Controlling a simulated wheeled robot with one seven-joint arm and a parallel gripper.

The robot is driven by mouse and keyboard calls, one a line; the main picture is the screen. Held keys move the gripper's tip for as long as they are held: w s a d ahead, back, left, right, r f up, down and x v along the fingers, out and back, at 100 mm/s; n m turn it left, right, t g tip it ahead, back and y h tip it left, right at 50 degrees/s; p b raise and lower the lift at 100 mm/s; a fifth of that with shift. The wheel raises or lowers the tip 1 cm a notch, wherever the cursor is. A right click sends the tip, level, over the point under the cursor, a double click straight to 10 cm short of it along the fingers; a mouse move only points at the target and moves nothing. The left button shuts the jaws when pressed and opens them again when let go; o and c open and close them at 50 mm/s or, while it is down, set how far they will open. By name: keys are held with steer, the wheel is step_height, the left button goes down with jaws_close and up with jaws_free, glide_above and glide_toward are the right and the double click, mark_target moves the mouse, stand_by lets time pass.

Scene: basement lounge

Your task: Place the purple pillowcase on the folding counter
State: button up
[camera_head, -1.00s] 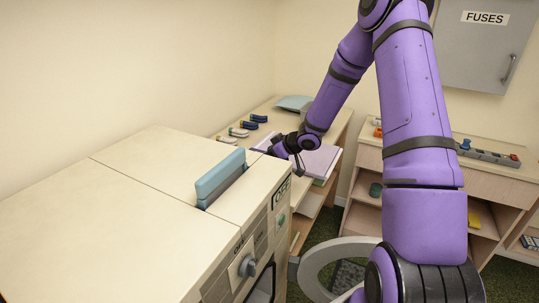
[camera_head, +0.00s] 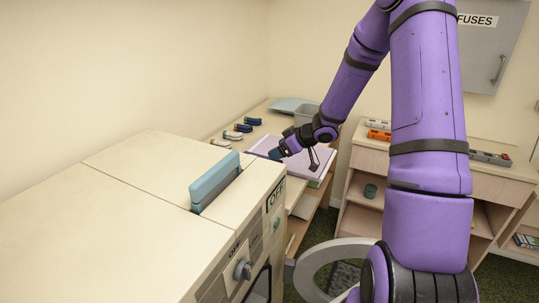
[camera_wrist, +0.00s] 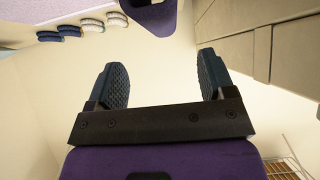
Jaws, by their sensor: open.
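A flat lilac piece (camera_head: 318,156), seemingly the purple pillowcase, lies on the wooden counter (camera_head: 262,109) along the left wall. I cannot tell whether this counter is the folding one. My gripper (camera_head: 277,154) is at the near left part of the lilac piece, partly covering it; whether it touches is unclear. In the wrist view my gripper (camera_wrist: 165,77) is open, with nothing between its fingers. A lilac surface (camera_wrist: 45,10) shows at the top left of that view.
A cream machine (camera_head: 130,195) with a raised blue handle (camera_head: 215,182) fills the near left. A wooden shelf unit (camera_head: 365,157) stands right.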

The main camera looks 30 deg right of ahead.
steer(key=s+r+m+h, duration=0.1)
steer(key=s+r+h, duration=0.2)
steer(key=r, duration=0.4)
steer(key=s+a+r+m+h, duration=0.1)
steer(key=s+r+m+h, duration=0.2)
steer(key=r, duration=0.4)
steer(key=s+r+h, duration=0.3)
steer(key=s+r, duration=0.1)
steer(key=r, duration=0.2)
steer(key=s+a+r+m+g+y, duration=0.1)
steer(key=s+a, duration=0.5)
steer(key=s, duration=0.6)
steer(key=s+a+r+m+g+y, duration=0.1)
steer(key=s+a+r, duration=0.3)
steer(key=s, duration=0.9)
steer(key=shift+a+m+g+y, duration=0.4)
steer(key=shift+a+g+y, duration=0.3)
steer(key=shift+a, duration=0.5)
